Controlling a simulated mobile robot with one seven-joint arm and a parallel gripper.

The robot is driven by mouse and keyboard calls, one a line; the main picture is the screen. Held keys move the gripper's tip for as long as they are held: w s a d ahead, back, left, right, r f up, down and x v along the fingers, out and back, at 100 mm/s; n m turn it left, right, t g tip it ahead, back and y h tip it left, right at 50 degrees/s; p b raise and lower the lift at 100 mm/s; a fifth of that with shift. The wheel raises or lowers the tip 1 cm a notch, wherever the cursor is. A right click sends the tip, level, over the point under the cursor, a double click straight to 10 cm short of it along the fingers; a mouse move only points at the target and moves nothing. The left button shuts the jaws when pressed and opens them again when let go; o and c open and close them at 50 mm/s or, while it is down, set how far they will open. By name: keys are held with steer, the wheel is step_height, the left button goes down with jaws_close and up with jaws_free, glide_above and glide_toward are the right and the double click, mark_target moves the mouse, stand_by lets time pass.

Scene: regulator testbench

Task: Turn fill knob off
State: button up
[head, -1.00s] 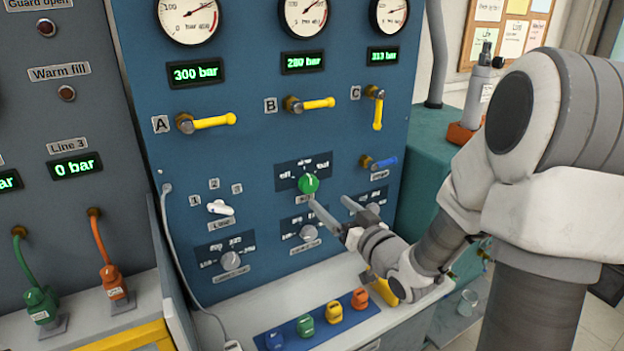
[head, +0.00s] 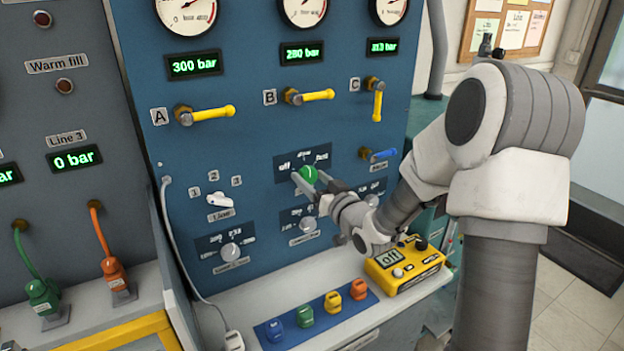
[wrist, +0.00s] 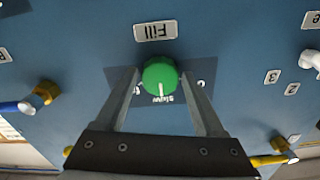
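The green fill knob (head: 308,175) sits on the blue panel (head: 240,140) below valve B, on a dark plate with position labels above it. In the wrist view the knob (wrist: 160,76) has a white pointer line directed at the "slow" label, and a "Fill" plate (wrist: 155,31) sits beside it. My gripper (head: 310,183) is at the knob. In the wrist view its two fingers (wrist: 162,80) are spread, one on each side of the knob, with visible gaps. The gripper is open, and the fingers appear apart from the knob.
Grey knobs (head: 307,224) and (head: 231,251) sit below on the panel, and a white selector (head: 219,200) is to the left. A blue-handled valve (head: 381,154) is close on the right. A yellow device (head: 405,266) and several coloured plugs stand on the bench below.

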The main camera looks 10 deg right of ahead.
steer(key=c, duration=1)
steer(key=shift+f+b, duration=0.1)
steer(key=shift+b, duration=0.45)
steer(key=n+b, duration=0.2)
steer(key=b, duration=0.1)
steer(key=shift+f, duration=0.2)
steer(key=n+b, duration=0.3)
steer(key=b, duration=0.2)
steer(key=shift+n+b, duration=0.3)
steer(key=shift+n, duration=0.1)
steer(key=n+b, duration=0.3)
steer(key=b, duration=0.1)
steer(key=n+b, duration=0.3)
steer(key=shift+r, duration=0.2)
